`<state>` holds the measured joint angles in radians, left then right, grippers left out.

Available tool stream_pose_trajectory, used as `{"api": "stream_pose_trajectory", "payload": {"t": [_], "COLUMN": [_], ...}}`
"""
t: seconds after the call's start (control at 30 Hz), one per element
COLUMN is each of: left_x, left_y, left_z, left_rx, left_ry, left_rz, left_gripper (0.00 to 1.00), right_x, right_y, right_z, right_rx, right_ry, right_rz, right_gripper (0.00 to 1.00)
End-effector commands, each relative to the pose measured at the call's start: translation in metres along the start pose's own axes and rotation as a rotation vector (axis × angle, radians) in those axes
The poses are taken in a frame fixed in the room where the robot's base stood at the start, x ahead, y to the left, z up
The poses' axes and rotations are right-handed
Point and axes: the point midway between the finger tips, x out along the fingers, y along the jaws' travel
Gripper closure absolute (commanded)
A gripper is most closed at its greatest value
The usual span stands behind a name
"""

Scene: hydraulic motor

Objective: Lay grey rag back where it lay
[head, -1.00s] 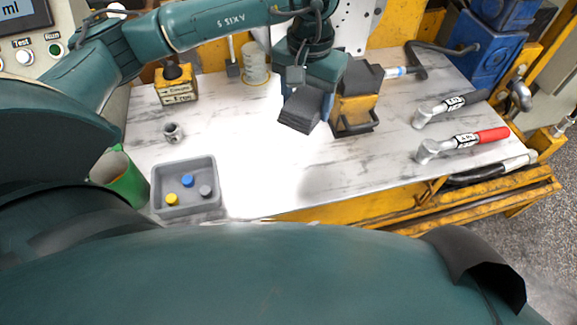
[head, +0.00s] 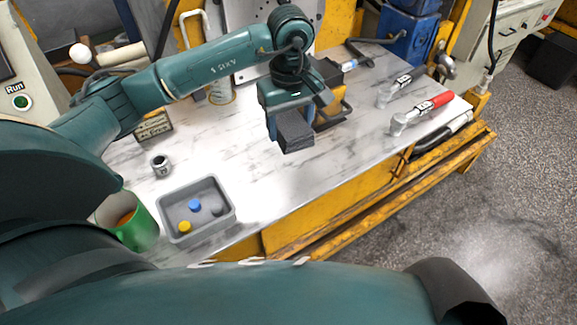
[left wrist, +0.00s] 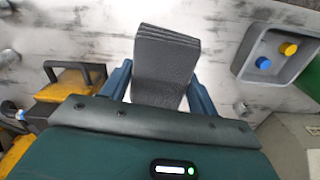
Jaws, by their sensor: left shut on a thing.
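The grey rag (head: 296,131) is a dark, folded, layered block. My left gripper (head: 291,122) is shut on it and holds it over the right-middle part of the marble-patterned table (head: 235,150). In the left wrist view the rag (left wrist: 165,65) sits between the two blue fingers of my left gripper (left wrist: 160,88), its layered end pointing away. I cannot tell how far its underside is from the table top. My right gripper is not in view.
A grey tray (head: 233,222) with coloured caps stands at the front left, beside a green cup (head: 140,232). A yellow block with a black handle (head: 330,112) is just behind the rag. Two torque wrenches (head: 425,108) lie at the right. The table's front middle is clear.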

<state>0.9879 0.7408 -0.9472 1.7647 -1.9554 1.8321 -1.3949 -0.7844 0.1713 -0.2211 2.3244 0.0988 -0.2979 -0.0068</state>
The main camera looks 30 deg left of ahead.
Motion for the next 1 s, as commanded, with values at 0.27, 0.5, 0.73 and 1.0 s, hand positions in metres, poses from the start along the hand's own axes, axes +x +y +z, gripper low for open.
{"api": "stream_pose_trajectory", "payload": {"t": [0.27,0.5,0.73,1.0], "left_x": [0.040,0.069,0.095,0.106], "left_y": [-0.002,-0.001,-0.002,-0.001], "left_z": [-0.005,-0.005,-0.005,-0.005], "left_rx": [-0.137,-0.133,-0.132,-0.131], "left_ry": [-0.003,-0.002,-0.003,0.000], "left_rz": [-0.007,-0.003,-0.005,-0.002], "left_gripper": [0.62,0.62,0.62,0.62], "right_x": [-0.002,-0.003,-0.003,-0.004], "right_y": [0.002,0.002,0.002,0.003], "right_z": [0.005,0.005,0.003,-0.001], "right_rx": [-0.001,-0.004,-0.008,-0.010], "right_ry": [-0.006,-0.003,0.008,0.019], "right_rz": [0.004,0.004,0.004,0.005], "right_gripper": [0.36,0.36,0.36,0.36]}}
